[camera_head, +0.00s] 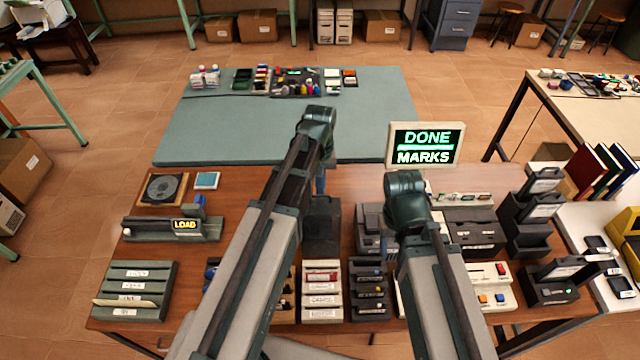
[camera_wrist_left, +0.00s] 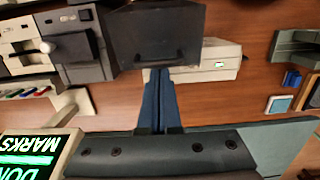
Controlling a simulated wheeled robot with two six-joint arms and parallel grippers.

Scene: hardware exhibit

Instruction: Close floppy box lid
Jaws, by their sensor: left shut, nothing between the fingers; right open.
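A dark box (camera_head: 322,228) stands on the brown table between my arms and looks like the floppy box. In the left wrist view its dark, flat face (camera_wrist_left: 155,32) fills the top middle. I cannot tell how far its lid is open. My left gripper (camera_head: 320,182) is partly covered by its own arm in the head view, on the far side of the box. In the left wrist view its blue fingers (camera_wrist_left: 160,74) are together, empty, with tips at the box's lower edge; contact is unclear. My right arm reaches in beside the box; its gripper is hidden.
A lit DONE MARKS sign (camera_head: 425,146) stands behind and to the right. Grey units (camera_head: 470,232) crowd the right side. A LOAD device (camera_head: 172,228) and a slotted rack (camera_head: 132,290) stand at left. A green mat (camera_head: 240,125) behind has free room.

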